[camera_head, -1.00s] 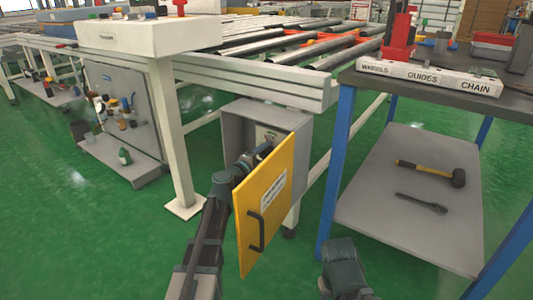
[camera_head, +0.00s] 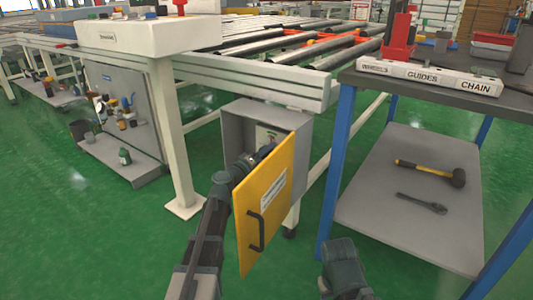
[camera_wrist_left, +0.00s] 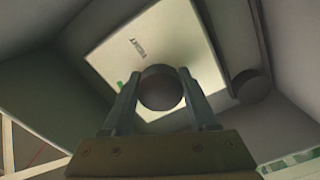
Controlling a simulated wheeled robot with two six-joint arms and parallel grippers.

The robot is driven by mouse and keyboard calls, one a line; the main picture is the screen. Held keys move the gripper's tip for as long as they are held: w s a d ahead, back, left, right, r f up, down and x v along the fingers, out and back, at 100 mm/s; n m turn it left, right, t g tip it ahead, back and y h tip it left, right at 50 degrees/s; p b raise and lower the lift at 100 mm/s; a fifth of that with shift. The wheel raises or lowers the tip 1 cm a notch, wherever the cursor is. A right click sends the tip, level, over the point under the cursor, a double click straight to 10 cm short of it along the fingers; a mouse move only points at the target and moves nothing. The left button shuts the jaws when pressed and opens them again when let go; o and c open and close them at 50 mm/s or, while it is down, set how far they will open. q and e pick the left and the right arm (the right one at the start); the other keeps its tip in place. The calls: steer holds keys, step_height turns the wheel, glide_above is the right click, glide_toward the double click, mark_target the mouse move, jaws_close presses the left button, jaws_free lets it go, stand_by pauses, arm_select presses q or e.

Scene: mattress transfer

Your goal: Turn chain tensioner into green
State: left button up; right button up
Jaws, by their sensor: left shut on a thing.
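The chain tensioner shows as a round dark knob (camera_wrist_left: 161,88) on a pale plate (camera_wrist_left: 118,60) inside the cabinet. My left gripper (camera_wrist_left: 160,76) is shut on the knob, with one finger on each side. The yellow door (camera_head: 262,212) stands open on the right. A dark part of my right arm shows at bottom, without fingers.
The cabinet hangs under the roller conveyor (camera_head: 265,92). A blue-legged table (camera_head: 335,185) on the right has a lower shelf with a hammer (camera_head: 430,172) and a wrench (camera_head: 422,203). The door edge lies close beside my left arm.

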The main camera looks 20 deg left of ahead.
stand_by(0.3)
arm_select(q)
steer(key=o, duration=1.4)
steer(key=shift+c, duration=0.2)
steer(key=v, duration=1.4)
